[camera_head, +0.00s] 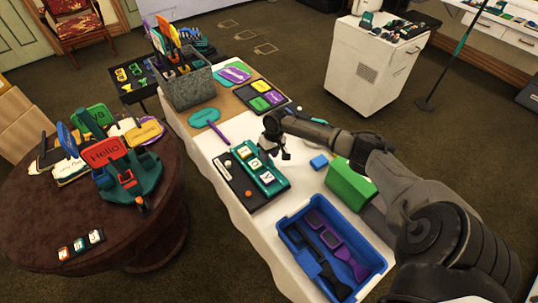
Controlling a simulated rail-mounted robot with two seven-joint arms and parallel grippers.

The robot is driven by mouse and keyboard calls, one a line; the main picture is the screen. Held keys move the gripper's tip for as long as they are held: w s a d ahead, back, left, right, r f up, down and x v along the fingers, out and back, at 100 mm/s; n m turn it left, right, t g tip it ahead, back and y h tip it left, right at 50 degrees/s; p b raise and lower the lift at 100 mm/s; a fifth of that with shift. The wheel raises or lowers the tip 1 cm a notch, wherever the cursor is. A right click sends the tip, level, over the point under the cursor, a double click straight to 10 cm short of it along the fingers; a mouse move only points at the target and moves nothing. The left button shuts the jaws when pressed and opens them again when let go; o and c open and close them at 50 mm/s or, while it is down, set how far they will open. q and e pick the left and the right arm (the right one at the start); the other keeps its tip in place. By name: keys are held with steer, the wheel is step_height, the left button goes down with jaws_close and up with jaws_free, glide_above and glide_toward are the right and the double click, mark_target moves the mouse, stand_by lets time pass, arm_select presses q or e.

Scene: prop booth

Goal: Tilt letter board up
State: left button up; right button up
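The letter board (236,180) lies on the white-covered table, a flat black panel with a teal strip (274,184) bearing several white letter tiles along its right side. A small orange knob shows near its front end. My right gripper (276,154) points down at the far right end of the board, close to the teal strip. Its fingers look apart with nothing between them. I cannot tell whether they touch the board. My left gripper is not in view.
A blue tray (288,261) with purple and dark props stands in front, beside a green box (350,186). A small blue block (319,162) lies right of the gripper. A teal paddle (205,118) and a grey bin (188,88) are behind. A round table (100,235) stands left.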

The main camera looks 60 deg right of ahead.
steer(key=shift+f, duration=0.1)
steer(key=shift+c, duration=0.2)
jaws_close()
stand_by(0.4)
